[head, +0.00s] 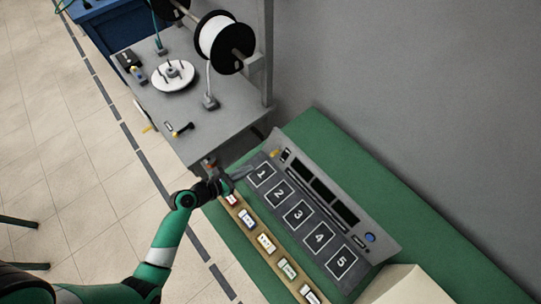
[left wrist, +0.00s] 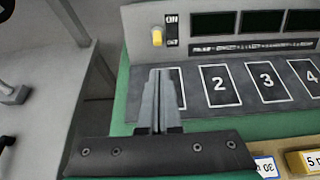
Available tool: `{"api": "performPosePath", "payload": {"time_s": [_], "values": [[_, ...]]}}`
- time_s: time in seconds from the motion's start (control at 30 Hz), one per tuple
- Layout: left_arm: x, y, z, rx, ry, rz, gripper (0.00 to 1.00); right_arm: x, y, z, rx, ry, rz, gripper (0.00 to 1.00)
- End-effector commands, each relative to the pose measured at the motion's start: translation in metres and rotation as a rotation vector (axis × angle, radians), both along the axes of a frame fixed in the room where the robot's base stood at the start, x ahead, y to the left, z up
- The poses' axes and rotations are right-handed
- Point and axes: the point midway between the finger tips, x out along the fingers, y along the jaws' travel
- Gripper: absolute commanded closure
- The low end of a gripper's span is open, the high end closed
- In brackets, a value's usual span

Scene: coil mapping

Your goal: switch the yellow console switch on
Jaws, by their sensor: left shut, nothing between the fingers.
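The yellow switch (left wrist: 157,37) is on the sloped face of the grey console (left wrist: 140,22), beside a black ON/OFF plate (left wrist: 172,30). Its yellow part sits at the lower, OFF end. In the head view the yellow switch (head: 276,153) is small, at the console's upper left end. My left gripper (head: 244,172) is over the panel's near left corner, by square 1, with its fingers pointing toward the console. In the left wrist view its fingers (left wrist: 158,78) are shut and empty, below the switch and apart from it in the picture. My right gripper is not in view.
The dark panel (head: 320,256) has numbered squares and lies in front of the console's screens. A tray row of labelled blocks (head: 266,243) runs along the near edge. A grey table (head: 200,140) with spools stands at upper left. The green tabletop (head: 320,128) behind the console is clear.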

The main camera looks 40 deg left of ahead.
Motion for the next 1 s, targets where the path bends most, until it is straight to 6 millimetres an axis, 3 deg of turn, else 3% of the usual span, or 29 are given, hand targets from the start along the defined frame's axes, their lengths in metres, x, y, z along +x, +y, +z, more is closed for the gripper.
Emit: {"api": "performPosePath", "payload": {"time_s": [0.37,0.8,1.0], "values": [[0.005,0.001,-0.002,0.005,-0.003,-0.001,1.00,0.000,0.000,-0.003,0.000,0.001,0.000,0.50],[0.071,-0.005,-0.036,0.006,-0.005,-0.004,1.00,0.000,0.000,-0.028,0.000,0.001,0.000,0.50],[0.089,-0.006,-0.044,0.006,-0.005,-0.002,1.00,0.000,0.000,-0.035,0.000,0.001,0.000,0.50]]}}
